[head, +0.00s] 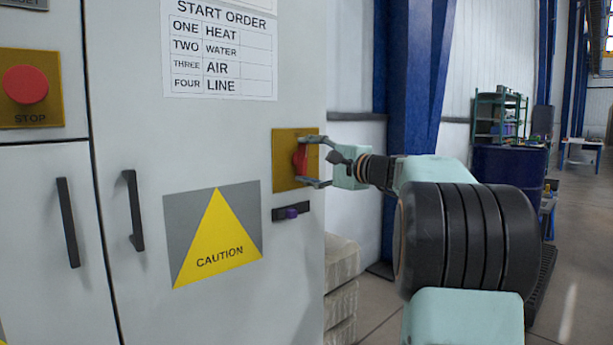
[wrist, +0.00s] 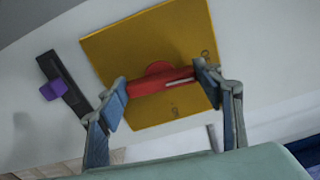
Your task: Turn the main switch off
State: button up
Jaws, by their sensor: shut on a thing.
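The main switch is a red rotary handle (wrist: 160,80) on a yellow plate (wrist: 180,38), mounted on the grey cabinet. The red handle also shows in the head view (head: 299,160), near the cabinet's right edge on its yellow plate (head: 283,178). My gripper (head: 310,160) reaches it from the right and is shut on the handle. In the wrist view my gripper's fingers (wrist: 160,88) press on the two ends of the handle. The handle lies nearly across the wrist picture, slightly tilted. The plate's marks are partly hidden or too small to read.
Below the switch is a dark slot with a purple knob (head: 291,213), close to my gripper. A red STOP button (head: 25,84), black door handles (head: 133,210) and a caution sign (head: 217,235) are on the cabinet. A blue pillar (head: 412,80) stands behind my arm.

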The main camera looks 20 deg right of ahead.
jog(key=shift+n+b, duration=0.6)
jog(key=o, duration=1.2)
jog(key=shift+c, duration=0.2)
jog(key=v, duration=1.2)
